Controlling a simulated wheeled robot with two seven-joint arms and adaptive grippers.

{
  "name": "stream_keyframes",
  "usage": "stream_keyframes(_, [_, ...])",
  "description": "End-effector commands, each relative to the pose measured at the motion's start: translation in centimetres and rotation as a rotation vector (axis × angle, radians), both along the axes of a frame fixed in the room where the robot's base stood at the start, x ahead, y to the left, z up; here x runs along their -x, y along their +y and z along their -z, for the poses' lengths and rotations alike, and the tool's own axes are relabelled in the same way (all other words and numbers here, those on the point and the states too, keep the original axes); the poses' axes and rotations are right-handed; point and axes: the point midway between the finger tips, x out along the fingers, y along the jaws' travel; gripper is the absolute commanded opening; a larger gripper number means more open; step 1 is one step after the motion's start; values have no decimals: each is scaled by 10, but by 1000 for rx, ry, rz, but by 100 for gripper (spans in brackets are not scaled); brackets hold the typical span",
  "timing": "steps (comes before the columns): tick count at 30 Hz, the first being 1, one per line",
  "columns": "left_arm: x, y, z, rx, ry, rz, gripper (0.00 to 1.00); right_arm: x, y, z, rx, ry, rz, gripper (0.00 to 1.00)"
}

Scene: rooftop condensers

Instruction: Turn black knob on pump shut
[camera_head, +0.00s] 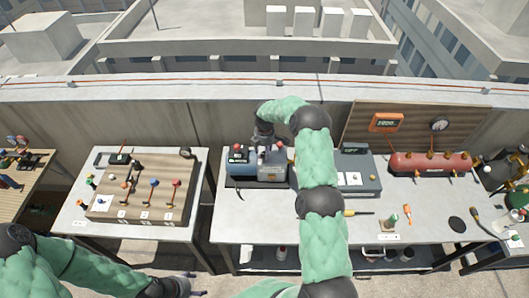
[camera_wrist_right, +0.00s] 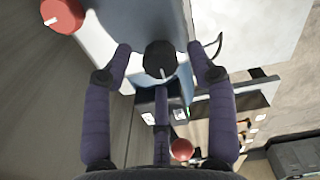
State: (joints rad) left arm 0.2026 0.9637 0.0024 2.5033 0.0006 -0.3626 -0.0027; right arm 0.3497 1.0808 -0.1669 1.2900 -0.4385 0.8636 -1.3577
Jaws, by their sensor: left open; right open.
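The pump (camera_head: 240,168) is a blue-grey unit on the middle table, with a red knob (camera_head: 238,147) on top at its left. My right gripper (camera_head: 268,143) is over the pump's top in the head view. In the right wrist view the black knob (camera_wrist_right: 160,60), with a pale pointer mark, lies between the spread fingertips of my right gripper (camera_wrist_right: 159,49). Gaps show on both sides of the knob. The red knob (camera_wrist_right: 62,14) is at upper left there. My left gripper (camera_head: 192,284) is open and empty low in the head view, away from the pump.
A table with a wooden board of several coloured levers (camera_head: 140,190) stands left. Right of my right arm are a grey case (camera_head: 357,178), a red tank (camera_head: 432,162) and loose tools. A parapet wall (camera_head: 60,120) runs behind the tables.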

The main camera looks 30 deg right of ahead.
Motion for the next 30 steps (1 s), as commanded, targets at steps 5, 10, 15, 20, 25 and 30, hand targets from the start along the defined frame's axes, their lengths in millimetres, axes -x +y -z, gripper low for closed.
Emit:
stream_keyframes(5, [0,0,-2,0,0,0,66,0,0,12,0,-1,1,58])
stream_keyframes(10, [0,0,-2,0,0,0,66,0,0,14,1,-2,1,58])
stream_keyframes(15, [0,0,-2,0,0,0,66,0,0,14,-1,-1,1,49])
stream_keyframes(20, [0,0,-2,0,0,0,66,0,0,14,-1,-1,1,4])
stream_keyframes(25, [0,0,-2,0,0,0,66,0,0,14,0,-1,2,1])
stream_keyframes(30, [0,0,2,0,0,0,66,0,0,15,0,0,24,1])
